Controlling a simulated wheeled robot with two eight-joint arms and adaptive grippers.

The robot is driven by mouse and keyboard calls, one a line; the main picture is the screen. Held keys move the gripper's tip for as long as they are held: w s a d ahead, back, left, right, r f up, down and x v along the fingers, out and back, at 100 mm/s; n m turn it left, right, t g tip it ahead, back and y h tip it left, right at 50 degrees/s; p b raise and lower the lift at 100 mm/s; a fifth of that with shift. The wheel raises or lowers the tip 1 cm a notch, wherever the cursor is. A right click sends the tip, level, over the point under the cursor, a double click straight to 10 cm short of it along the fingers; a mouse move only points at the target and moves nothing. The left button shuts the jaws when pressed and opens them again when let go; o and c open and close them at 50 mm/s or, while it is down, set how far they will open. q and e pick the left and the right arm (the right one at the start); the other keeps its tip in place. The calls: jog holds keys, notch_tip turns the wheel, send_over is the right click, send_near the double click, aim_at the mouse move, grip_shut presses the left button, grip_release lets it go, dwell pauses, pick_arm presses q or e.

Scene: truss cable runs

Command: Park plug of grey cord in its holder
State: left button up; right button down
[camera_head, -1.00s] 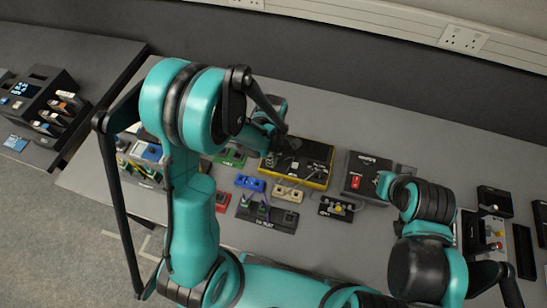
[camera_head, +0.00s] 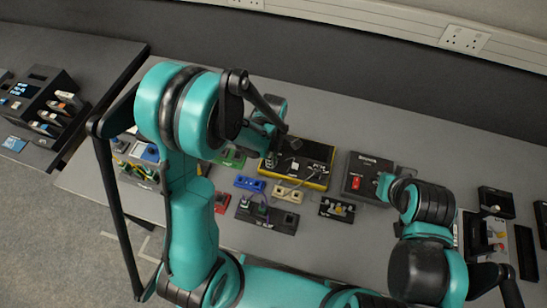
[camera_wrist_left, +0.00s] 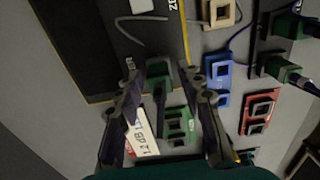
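The panel (camera_head: 318,153) also shows in the head view. My left gripper (camera_wrist_left: 163,82) is open, its fingers apart on either side of a green socket block (camera_wrist_left: 178,126) and a white label strip (camera_wrist_left: 143,133). I cannot tell whether it touches them. In the head view this gripper (camera_head: 270,150) is at the panel's left edge. My right gripper (camera_head: 384,186) is beside the red-switch box, its fingers not clear. I cannot tell which holder is the grey cord's.
Blue (camera_head: 249,184), beige (camera_head: 288,194) and red (camera_head: 222,203) socket blocks lie near a black block with plugs (camera_head: 267,216). A small black box (camera_head: 337,208) and a box with a red switch (camera_head: 366,176) are to the right. The table behind the panel is clear.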

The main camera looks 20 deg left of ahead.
pick_arm(q)
grip_shut()
jog(key=shift+r, duration=0.15)
jog(key=shift+r+p, duration=1.6)
jog(key=shift+r, duration=0.6)
